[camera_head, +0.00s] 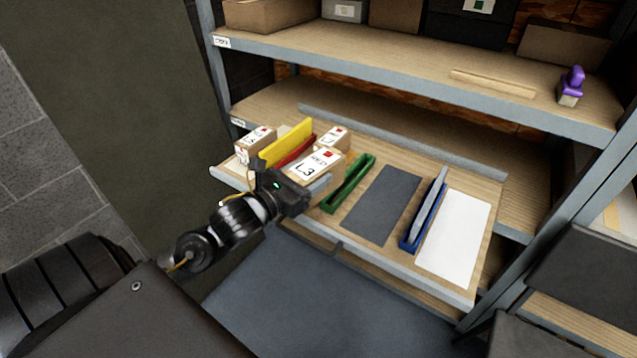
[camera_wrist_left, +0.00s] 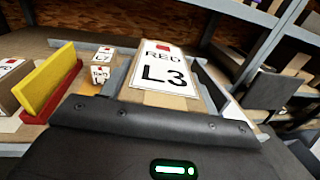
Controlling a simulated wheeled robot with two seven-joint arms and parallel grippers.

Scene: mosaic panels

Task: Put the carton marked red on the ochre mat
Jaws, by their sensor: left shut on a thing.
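The carton marked RED L3 (camera_head: 315,165) has a white top label with a red square. My left gripper (camera_head: 302,184) is shut on it at the near side of the pull-out wooden shelf. The carton also fills the middle of the left wrist view (camera_wrist_left: 165,78), between the fingers. I cannot tell how far it is above the shelf. An orange patch, perhaps the ochre mat (camera_wrist_left: 88,88), shows in the left wrist view beside a small carton; the rest is hidden. My right gripper is not in view.
A yellow panel (camera_head: 287,143) in a red holder stands left of the carton. Small cartons (camera_head: 254,140) (camera_head: 330,137) stand nearby. To the right are a green holder (camera_head: 348,184), dark grey mat (camera_head: 382,204), blue holder (camera_head: 410,240) and white mat (camera_head: 455,240). A shelf (camera_head: 400,78) overhangs behind.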

